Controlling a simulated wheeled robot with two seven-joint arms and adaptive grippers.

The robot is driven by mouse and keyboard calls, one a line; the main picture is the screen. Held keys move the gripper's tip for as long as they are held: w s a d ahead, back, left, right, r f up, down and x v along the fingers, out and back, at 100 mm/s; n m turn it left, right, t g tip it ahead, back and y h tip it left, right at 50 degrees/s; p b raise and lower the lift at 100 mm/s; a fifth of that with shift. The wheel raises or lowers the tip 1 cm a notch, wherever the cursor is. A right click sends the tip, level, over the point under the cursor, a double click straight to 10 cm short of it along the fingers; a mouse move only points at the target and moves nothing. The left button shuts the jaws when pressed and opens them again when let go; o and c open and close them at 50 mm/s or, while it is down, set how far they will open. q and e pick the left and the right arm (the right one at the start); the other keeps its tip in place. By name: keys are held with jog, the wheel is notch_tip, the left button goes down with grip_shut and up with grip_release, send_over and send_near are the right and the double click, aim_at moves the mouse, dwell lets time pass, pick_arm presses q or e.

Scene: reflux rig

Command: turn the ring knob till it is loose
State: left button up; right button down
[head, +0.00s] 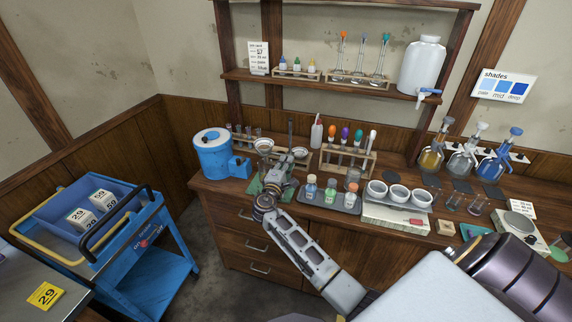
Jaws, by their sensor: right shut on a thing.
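A thin upright stand rod (290,132) rises at the back of the workbench, behind my right gripper. Pale round fittings show beside it, one on the right (300,153) and one on the left (263,145). My right gripper (282,167) reaches in from the lower right over a green mat (254,187). It is shut at the stand, on what looks like the ring knob. The knob itself is hidden by the fingers, so its turn cannot be seen. My left gripper is not in view.
A blue tank (213,157) stands left of the gripper. A tray with small bottles (310,186) is close on the right, with white bowls (398,193) beyond. A rack (346,160) stands behind. A blue cart (150,283) is at the left.

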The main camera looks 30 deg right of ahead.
jog(key=c, duration=1.3)
grip_release()
jog(key=shift+a, duration=0.1)
jog(key=shift+v, duration=5.95)
